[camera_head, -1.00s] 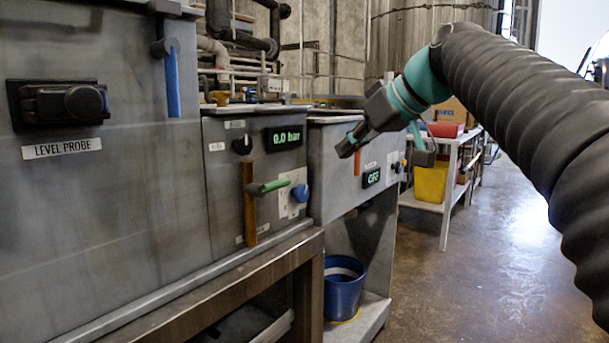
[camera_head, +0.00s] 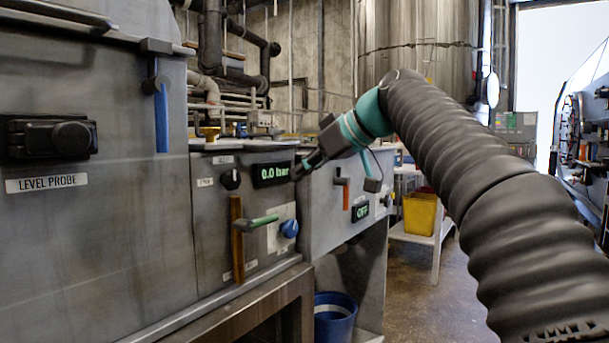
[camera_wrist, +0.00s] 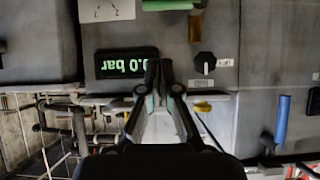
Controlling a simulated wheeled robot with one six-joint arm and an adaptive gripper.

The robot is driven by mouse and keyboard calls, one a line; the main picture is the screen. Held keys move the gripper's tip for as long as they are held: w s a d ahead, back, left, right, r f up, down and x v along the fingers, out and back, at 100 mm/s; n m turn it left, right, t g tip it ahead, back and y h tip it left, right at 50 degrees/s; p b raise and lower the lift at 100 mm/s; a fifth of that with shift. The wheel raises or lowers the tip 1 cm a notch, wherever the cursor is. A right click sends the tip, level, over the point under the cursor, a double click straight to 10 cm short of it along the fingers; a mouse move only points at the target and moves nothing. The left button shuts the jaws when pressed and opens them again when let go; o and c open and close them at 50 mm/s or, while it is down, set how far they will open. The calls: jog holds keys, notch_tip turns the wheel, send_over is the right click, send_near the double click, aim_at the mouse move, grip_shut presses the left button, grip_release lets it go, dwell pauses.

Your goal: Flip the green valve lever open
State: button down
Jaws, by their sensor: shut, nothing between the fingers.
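The green valve lever (camera_head: 260,221) sticks out to the right, roughly level, from a vertical copper-brown pipe (camera_head: 236,238) on the grey panel. Part of it also shows at the top edge of the upside-down wrist view (camera_wrist: 172,4), cut off by the frame. My gripper (camera_head: 297,172) is shut and empty, up and to the right of the lever, near the right end of the "0.0 bar" display (camera_head: 273,173). In the wrist view its fingertips (camera_wrist: 159,65) lie together beside that display, apart from the lever.
A blue knob (camera_head: 289,228) is just right of the lever, and a black knob (camera_head: 231,179) is above it to the left. A blue handle (camera_head: 161,118) hangs on the left cabinet. An "OFF" display (camera_head: 361,212) is on the right cabinet. A blue bucket (camera_head: 335,318) stands below.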

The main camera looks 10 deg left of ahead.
aim_at(258, 220)
jog(key=w+a+f+b, duration=0.2)
jog(key=a+f, duration=0.4)
jog(key=f, duration=0.2)
jog(key=shift+w, duration=0.25)
jog(key=shift+a, duration=0.15)
